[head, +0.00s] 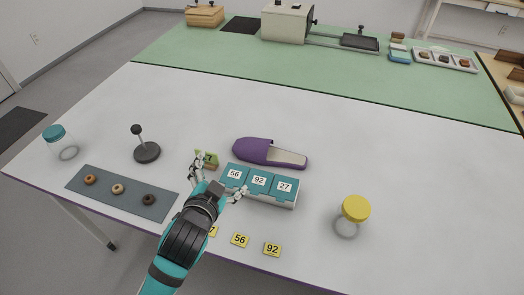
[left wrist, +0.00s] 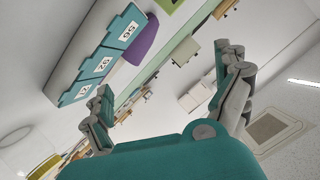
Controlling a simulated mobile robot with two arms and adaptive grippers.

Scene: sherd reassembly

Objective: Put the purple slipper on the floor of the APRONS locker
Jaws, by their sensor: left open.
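The purple slipper (head: 256,151) lies on its sole on the white table, its purple toe to the left and its pale open heel to the right. It is just behind a row of teal-lidded boxes. In the left wrist view, part of the slipper (left wrist: 143,42) shows purple beside the boxes. My left gripper (head: 219,180) is open with nothing between its fingers, over the left end of the boxes, in front of and left of the slipper. It also shows in the left wrist view (left wrist: 168,85). No locker marked APRONS is in view. My right gripper is not in view.
The teal boxes (head: 259,180) read 56, 92 and 27. Yellow number tags (head: 240,240) lie in front. A yellow-lidded jar (head: 356,209) stands right, a teal-lidded jar (head: 54,134) far left, a black knobbed stand (head: 147,152) and ring mat (head: 125,193) left. The table's right side is mostly clear.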

